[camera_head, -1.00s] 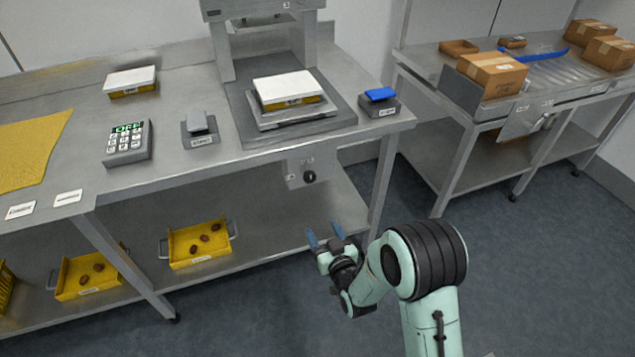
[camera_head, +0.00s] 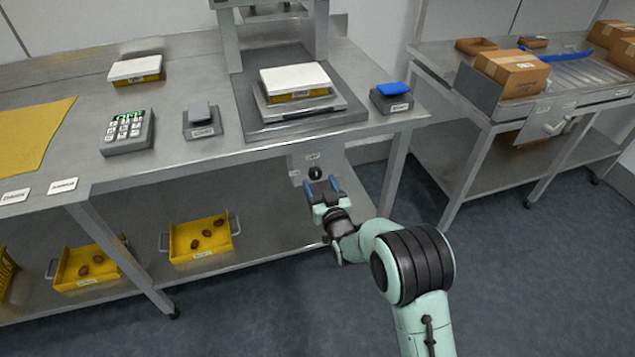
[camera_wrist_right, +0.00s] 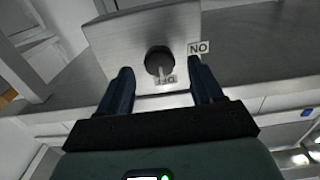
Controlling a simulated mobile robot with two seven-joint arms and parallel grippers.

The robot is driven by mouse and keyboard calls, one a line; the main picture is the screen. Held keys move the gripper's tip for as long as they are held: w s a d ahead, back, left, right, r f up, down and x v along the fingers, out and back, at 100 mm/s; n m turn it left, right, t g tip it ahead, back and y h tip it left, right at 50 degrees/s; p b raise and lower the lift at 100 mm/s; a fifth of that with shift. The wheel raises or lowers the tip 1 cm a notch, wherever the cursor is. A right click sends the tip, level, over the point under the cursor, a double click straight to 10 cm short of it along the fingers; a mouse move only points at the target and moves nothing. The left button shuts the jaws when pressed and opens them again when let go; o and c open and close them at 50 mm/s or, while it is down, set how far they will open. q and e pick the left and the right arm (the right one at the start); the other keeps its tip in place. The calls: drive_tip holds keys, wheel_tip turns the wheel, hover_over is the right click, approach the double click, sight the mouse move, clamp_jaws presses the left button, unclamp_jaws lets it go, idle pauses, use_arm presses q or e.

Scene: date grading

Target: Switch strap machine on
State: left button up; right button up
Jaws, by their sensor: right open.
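The black round switch knob (camera_head: 315,173) sits on a metal plate (camera_head: 296,165) under the front edge of the bench. In the right wrist view the knob (camera_wrist_right: 159,62) has a light pointer line directed down at the OFF label (camera_wrist_right: 165,80). An ON label (camera_wrist_right: 198,47) is on the plate's right side. My right gripper (camera_head: 322,184) is open in front of the knob. In the right wrist view its two blue fingers (camera_wrist_right: 162,88) stand either side of the knob, apart from it. My left gripper is not in view.
Above the switch, a machine (camera_head: 228,47) with a grey base holds a white-topped yellow box (camera_head: 295,79). A keypad (camera_head: 127,132), a grey block (camera_head: 202,121) and a blue-topped block (camera_head: 391,97) stand on the bench (camera_head: 215,158). Yellow trays (camera_head: 200,239) with dates lie on the lower shelf.

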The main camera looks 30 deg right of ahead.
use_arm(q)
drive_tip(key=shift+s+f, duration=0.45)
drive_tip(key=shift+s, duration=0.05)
use_arm(e)
drive_tip(key=shift+x, duration=1.2)
drive_tip(key=c, duration=1.1)
drive_tip(key=shift+o, duration=0.2)
